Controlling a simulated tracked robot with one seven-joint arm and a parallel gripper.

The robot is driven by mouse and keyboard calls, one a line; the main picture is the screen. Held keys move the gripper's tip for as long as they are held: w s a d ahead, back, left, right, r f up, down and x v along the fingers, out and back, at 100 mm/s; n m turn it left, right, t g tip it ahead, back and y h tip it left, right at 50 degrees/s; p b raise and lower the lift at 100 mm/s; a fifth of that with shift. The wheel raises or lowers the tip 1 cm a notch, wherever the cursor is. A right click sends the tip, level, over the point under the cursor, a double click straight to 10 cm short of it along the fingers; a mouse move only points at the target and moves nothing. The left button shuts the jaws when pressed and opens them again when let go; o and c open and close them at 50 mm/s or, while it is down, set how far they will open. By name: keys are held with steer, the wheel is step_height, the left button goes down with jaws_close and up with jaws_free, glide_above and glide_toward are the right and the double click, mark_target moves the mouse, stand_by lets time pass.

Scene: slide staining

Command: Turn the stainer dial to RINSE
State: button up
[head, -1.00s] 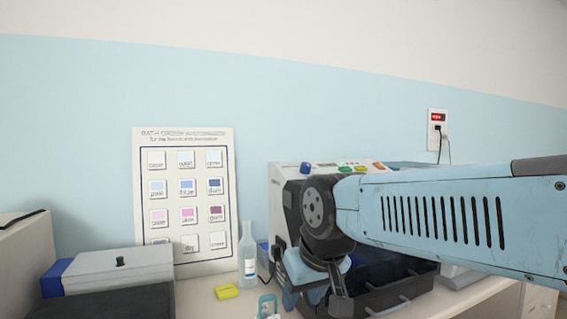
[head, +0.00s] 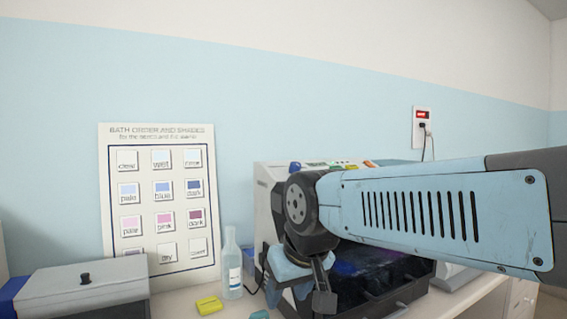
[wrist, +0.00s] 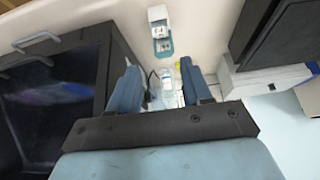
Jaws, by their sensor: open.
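The stainer (head: 264,200) is the pale machine with a dark window at the back of the bench in the head view, partly behind my arm. A blue knob (head: 295,167) sits at the left end of its top panel, beside several coloured keys. I cannot read any dial marking or tell where a pointer is set. My gripper (head: 300,291) is in front of the stainer's left side, below the knob and apart from it. In the wrist view my gripper (wrist: 158,68) is open, with nothing held. The stainer's dark window (wrist: 50,105) is at left there; the knob cannot be made out.
A clear bottle (head: 232,265) and a yellow block (head: 209,305) stand left of my gripper. A grey lidded box (head: 85,290) is at the far left. A bath-order poster (head: 160,200) leans on the wall. A wall socket (head: 422,127) with cords is at right.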

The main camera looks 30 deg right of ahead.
steer(key=shift+o, duration=1.2)
steer(key=w+d+r+m, duration=0.1)
steer(key=w+r+m, duration=0.4)
steer(key=r, duration=0.2)
steer(key=shift+w+r+m, duration=0.35)
steer(key=shift+r+m, duration=0.05)
step_height(320, 180, up, 23)
steer(key=m+g, duration=0.1)
steer(key=m, duration=2.7)
glide_above(295, 163)
steer(key=s, duration=0.6)
steer(key=x, duration=1.3)
steer(key=shift+w+r, duration=0.1)
steer(key=shift+w, duration=0.1)
